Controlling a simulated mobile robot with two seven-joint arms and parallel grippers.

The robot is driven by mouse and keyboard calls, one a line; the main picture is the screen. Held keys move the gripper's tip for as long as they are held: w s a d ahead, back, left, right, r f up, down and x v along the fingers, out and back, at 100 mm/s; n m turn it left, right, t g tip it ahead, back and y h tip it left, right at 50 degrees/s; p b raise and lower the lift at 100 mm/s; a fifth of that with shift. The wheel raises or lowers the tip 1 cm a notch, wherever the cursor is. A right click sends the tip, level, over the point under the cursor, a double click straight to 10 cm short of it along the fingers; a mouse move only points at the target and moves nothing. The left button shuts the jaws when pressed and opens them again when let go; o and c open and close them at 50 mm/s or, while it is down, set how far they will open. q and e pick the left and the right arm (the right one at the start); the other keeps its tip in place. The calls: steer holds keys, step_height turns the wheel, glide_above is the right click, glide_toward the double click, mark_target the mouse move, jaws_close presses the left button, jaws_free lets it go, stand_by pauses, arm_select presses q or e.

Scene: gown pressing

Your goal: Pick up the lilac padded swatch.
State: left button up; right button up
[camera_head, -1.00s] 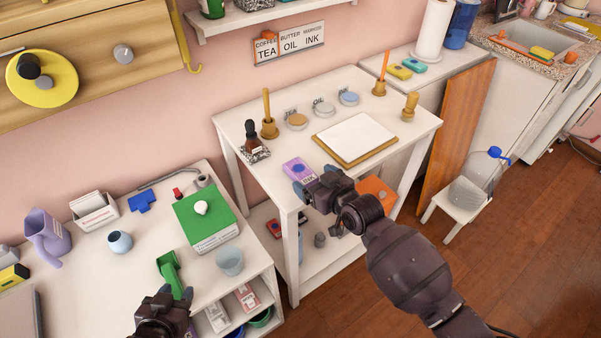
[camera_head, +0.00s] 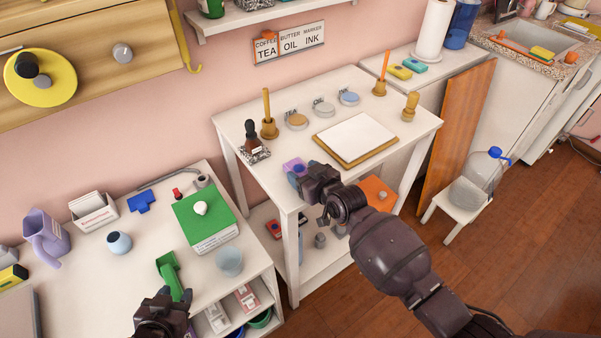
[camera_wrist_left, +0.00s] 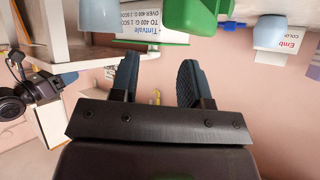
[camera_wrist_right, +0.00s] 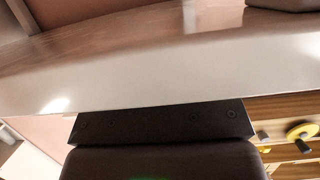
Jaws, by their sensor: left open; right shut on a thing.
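The lilac padded swatch (camera_head: 291,165) is at the front left of the white table, mostly hidden behind my right gripper. My right gripper (camera_head: 296,174) is shut on the swatch at the table's front edge. Whether the swatch is clear of the tabletop cannot be told. In the right wrist view a pale, blurred surface hides the fingers and the swatch. My left gripper (camera_head: 172,295) is open and empty, low above the front of the left white bench; its spread fingers show in the left wrist view (camera_wrist_left: 157,78).
On the white table (camera_head: 262,182) stand a board with a white pad (camera_head: 355,138), several round stamp pads, a wooden-handled holder (camera_head: 268,118) and a dark-handled stamp (camera_head: 252,142).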

steer(key=shift+c, duration=0.5)
step_height(320, 180, up, 25)
steer(key=d+m+h+p, duration=0.1)
steer(key=d+p, duration=0.1)
steer(key=d, duration=0.1)
steer(key=s+d+f+m+t+h, duration=0.1)
steer(key=s+d+f+m+h, duration=0.2)
steer(key=s+d, duration=0.3)
steer(key=s+d+f+m+t+h, duration=0.1)
steer(key=s+d+f+m+h, duration=0.2)
steer(key=d, duration=0.9)
steer(key=s+f+h, duration=0.1)
steer(key=s+f, duration=0.2)
steer(key=shift+s+t+h, duration=0.25)
steer(key=shift+t+h, duration=0.05)
steer(key=shift+t, duration=0.1)
